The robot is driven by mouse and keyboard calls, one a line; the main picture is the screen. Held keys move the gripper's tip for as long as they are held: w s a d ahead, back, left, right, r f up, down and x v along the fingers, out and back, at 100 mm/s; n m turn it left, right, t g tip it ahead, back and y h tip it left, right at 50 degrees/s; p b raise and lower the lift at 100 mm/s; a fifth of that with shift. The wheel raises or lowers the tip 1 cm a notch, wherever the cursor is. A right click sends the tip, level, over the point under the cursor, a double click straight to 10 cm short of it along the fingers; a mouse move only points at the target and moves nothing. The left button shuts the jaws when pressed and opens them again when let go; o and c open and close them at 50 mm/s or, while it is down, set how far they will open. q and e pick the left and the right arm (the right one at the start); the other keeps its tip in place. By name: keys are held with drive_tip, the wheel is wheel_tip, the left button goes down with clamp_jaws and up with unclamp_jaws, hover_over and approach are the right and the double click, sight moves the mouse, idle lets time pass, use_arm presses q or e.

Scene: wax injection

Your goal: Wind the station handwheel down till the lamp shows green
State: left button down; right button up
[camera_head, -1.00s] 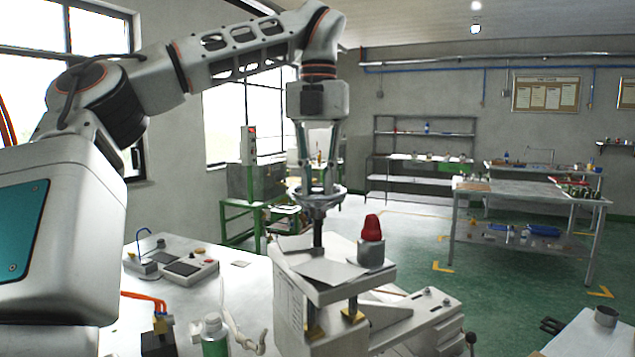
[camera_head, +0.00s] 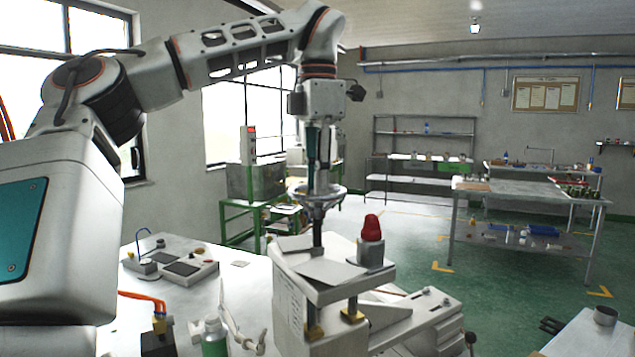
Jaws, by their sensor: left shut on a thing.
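The wax injection station (camera_head: 291,300) stands on the bench in the middle foreground. Its handwheel (camera_head: 331,196) is a small grey wheel lying flat on top of an upright dark spindle (camera_head: 317,236). The lamp (camera_head: 372,228) on the station's right side has a red dome. I see no green on it. My left gripper (camera_head: 319,188) points straight down from above and is shut on the handwheel, with the fingertips partly lost against the wheel.
Green floor lies open between the station and the metal table (camera_head: 525,195).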

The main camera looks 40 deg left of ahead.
use_arm(q)
drive_tip(key=m, duration=0.5)
drive_tip(key=shift+m, duration=0.3)
idle(0.4)
drive_tip(key=c, duration=2.2)
unclamp_jaws()
drive_tip(key=shift+o, duration=0.2)
drive_tip(key=shift+r, duration=3.8)
